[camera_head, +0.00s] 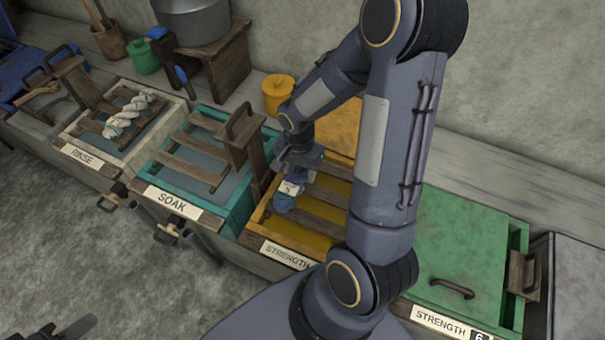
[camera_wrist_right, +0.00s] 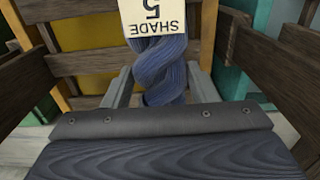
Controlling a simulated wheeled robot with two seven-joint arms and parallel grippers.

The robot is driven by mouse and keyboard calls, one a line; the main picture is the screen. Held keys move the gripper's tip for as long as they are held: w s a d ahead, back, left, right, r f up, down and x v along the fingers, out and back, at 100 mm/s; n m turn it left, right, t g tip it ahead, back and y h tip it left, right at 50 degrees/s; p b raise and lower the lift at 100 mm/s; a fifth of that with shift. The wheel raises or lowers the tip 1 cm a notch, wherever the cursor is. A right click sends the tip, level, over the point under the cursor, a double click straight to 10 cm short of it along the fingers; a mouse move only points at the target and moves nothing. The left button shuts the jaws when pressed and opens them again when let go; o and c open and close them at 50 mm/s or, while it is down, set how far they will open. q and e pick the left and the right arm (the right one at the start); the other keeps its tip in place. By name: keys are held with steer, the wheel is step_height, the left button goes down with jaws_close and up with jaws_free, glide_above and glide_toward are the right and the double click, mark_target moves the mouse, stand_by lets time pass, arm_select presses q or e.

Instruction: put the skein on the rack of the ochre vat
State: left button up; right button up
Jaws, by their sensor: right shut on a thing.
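The skein (camera_head: 284,202) is a blue twisted hank with a white tag. In the right wrist view the skein (camera_wrist_right: 160,65) hangs between my finger pads, and its tag (camera_wrist_right: 155,17) reads SHADE 5. My right gripper (camera_head: 297,172) is shut on it, over the left part of the ochre vat (camera_head: 262,213). The vat's wooden rack (camera_head: 322,212) has slats across the yellow inside. Whether the skein touches a slat is unclear. My arm hides the vat's right side. A dark part at the lower left edge (camera_head: 72,328) seems to be my left gripper, mostly cut off.
The teal SOAK vat (camera_head: 150,180) with an upright handled wooden piece (camera_head: 245,140) stands close left. The RINSE vat (camera_head: 68,142) beyond it bears a pale skein (camera_head: 128,115). A green-lidded vat (camera_head: 455,240) stands right. A yellow pot (camera_head: 278,92) is behind.

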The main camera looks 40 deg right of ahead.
mark_target(303, 177)
steer(key=shift+d+f, duration=0.45)
steer(key=shift+f, duration=1.7)
steer(key=shift+f, duration=0.15)
steer(key=o, duration=1)
steer(key=shift+o, duration=0.2)
